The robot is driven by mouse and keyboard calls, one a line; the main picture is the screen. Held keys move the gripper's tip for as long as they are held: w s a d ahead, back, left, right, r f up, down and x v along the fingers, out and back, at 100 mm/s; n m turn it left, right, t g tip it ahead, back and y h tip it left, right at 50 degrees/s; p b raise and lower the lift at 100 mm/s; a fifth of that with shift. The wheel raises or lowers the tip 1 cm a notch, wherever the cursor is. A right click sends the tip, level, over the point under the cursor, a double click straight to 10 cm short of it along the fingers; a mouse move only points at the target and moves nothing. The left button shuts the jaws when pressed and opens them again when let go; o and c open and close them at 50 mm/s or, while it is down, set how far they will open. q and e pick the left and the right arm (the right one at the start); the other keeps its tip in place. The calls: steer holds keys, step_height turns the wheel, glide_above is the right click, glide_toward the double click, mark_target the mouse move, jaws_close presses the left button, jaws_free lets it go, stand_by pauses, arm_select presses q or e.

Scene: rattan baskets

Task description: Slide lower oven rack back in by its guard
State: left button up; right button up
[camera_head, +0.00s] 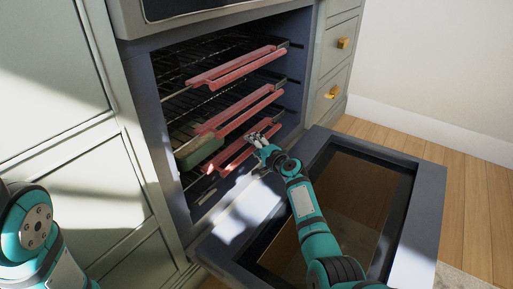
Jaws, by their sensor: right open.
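The oven is open, with several wire racks inside. The lower rack's red guard (231,161) runs along its front edge, below two other red guards. My right gripper (255,136) is open at the right part of the lower guard. Its fingers overlap the guard in the picture, and I cannot tell whether they touch it. The rack's wires behind the guard are mostly in shadow. Part of my left arm shows at the lower left; its gripper is out of view.
The middle guard (238,111) and upper guard (237,68) stick out above. A greenish dish (200,151) sits inside, left of my gripper. The lowered oven door (428,205) lies under my right arm. Drawers with brass knobs (343,43) stand right of the oven.

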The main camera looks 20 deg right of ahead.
steer(key=shift+v, duration=3.65)
